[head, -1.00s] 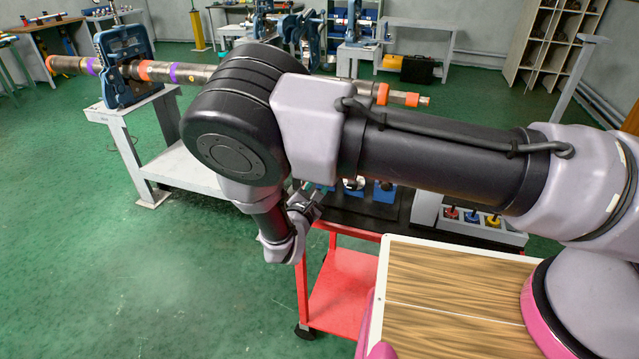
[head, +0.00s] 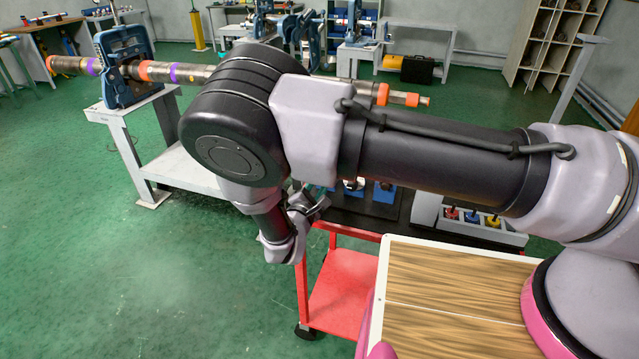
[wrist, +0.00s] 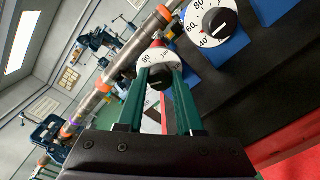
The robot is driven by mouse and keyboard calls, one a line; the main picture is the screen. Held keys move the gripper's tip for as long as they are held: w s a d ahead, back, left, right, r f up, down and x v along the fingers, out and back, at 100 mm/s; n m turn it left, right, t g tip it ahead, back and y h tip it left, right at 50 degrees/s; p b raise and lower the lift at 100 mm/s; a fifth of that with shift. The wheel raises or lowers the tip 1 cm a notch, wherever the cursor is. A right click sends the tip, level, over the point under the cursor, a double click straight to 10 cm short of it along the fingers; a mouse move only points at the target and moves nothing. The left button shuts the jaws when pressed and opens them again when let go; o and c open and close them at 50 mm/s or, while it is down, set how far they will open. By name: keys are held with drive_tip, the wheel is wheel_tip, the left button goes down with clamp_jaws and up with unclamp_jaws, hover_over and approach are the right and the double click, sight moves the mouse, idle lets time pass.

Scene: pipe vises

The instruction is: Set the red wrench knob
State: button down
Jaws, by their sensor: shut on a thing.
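In the wrist view, the two green fingers of my gripper (wrist: 162,70) are shut on a black dial knob (wrist: 157,82). A white numbered dial face (wrist: 156,56) shows around and behind the fingertips, with a red spot at its upper edge. The fingers hide part of the dial, and its setting cannot be read. In the head view, my gripper (head: 308,208) reaches down at the left end of the cart's black top, and my own arm hides much of the dials there.
A second white dial (wrist: 214,22) with a black knob sits to the right on a blue block. A grey holder (head: 470,222) with red, blue and yellow pieces stands on the red cart (head: 345,290). A long banded pipe (head: 160,72) is held in a blue vise (head: 124,65).

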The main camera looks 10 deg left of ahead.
drive_tip(key=c, duration=0.5)
unclamp_jaws()
drive_tip(key=shift+c, duration=0.2)
drive_tip(key=shift+s, duration=0.1)
drive_tip(key=s, duration=1)
drive_tip(key=shift+s+a, duration=0.3)
drive_tip(key=shift+a, duration=0.15)
drive_tip(key=shift+r, duration=0.2)
